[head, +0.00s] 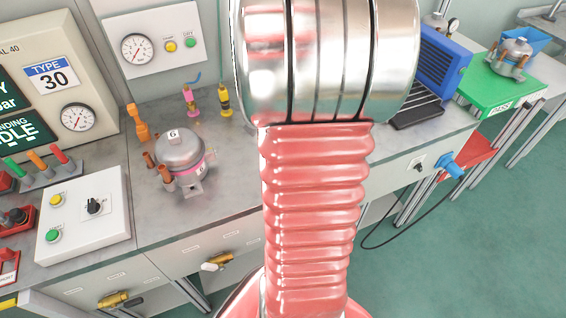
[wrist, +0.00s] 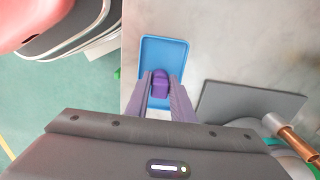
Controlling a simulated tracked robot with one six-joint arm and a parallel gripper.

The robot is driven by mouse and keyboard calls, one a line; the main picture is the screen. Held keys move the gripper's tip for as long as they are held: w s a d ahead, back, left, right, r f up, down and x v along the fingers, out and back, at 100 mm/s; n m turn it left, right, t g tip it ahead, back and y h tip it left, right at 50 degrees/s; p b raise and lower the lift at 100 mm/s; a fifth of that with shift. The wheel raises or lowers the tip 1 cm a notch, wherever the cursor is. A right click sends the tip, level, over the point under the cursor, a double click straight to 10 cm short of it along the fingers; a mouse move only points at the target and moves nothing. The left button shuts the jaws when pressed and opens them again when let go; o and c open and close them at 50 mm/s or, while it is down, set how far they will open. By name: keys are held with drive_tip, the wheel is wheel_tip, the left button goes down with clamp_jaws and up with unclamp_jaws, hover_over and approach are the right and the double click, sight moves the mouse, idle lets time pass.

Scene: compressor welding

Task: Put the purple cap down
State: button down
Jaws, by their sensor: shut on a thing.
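In the wrist view the purple cap (wrist: 160,84) is between the fingertips of my gripper (wrist: 160,88), which is shut on it. The cap is over a shallow blue tray (wrist: 164,46) on the grey worktop. I cannot tell whether the cap touches the tray floor or is held above it. In the head view my arm fills the middle, and my gripper, the cap and the small tray do not show.
A grey plate (wrist: 250,104) and a copper pipe (wrist: 292,138) are close on the right in the wrist view. In the head view a compressor numbered 6 (head: 181,152) stands on the bench (head: 150,220). A green tray (head: 502,86) bears another compressor (head: 514,54) at the right.

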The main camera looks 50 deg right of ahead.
drive_tip(key=c, duration=1.5)
unclamp_jaws()
drive_tip(key=shift+c, duration=0.2)
wheel_tip(320, 180, up, 12)
